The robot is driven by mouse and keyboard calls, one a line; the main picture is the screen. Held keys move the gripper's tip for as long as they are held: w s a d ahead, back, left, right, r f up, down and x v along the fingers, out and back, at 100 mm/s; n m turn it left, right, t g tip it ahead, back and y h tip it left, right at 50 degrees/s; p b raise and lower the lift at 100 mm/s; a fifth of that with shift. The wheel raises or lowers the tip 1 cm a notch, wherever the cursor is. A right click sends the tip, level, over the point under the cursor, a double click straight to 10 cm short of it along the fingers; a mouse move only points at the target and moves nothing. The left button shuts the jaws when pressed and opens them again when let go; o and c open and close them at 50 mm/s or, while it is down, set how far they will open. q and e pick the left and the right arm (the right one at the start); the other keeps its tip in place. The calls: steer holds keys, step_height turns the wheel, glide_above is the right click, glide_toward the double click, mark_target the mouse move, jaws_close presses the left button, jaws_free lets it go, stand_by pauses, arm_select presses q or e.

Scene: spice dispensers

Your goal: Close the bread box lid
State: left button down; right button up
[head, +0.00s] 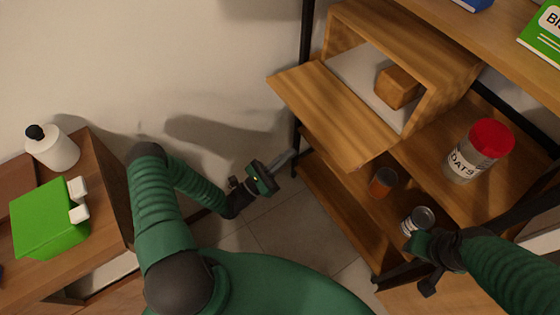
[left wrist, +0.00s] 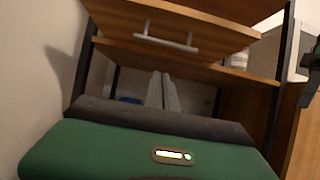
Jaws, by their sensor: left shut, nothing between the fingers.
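The wooden bread box (head: 440,75) stands on the shelf, with its lid (head: 330,112) swung down and sticking out from its front. A brown loaf-like block (head: 398,88) lies inside. My left gripper (head: 290,158) is shut and empty, below and to the left of the lid, apart from it. In the left wrist view the lid (left wrist: 115,22) with its pale handle (left wrist: 167,38) shows above my left gripper's closed fingers (left wrist: 163,88). My right gripper (head: 428,288) is at the lower right, partly hidden by its own wrist; its fingers cannot be made out clearly.
A red-capped oats jar (head: 476,152) stands right of the bread box. An orange jar (head: 382,182) and a small grey-lidded jar (head: 418,218) stand on a shelf near my right gripper. A dark shelf post (head: 304,60) rises behind the lid. Floor (head: 285,225) is open at centre.

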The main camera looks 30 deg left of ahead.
arm_select(q)
steer(key=w+d+r, duration=0.2)
steer(key=w+r, duration=0.2)
steer(key=r, duration=0.2)
steer(key=shift+w+d, duration=0.15)
steer(key=shift+d, duration=0.1)
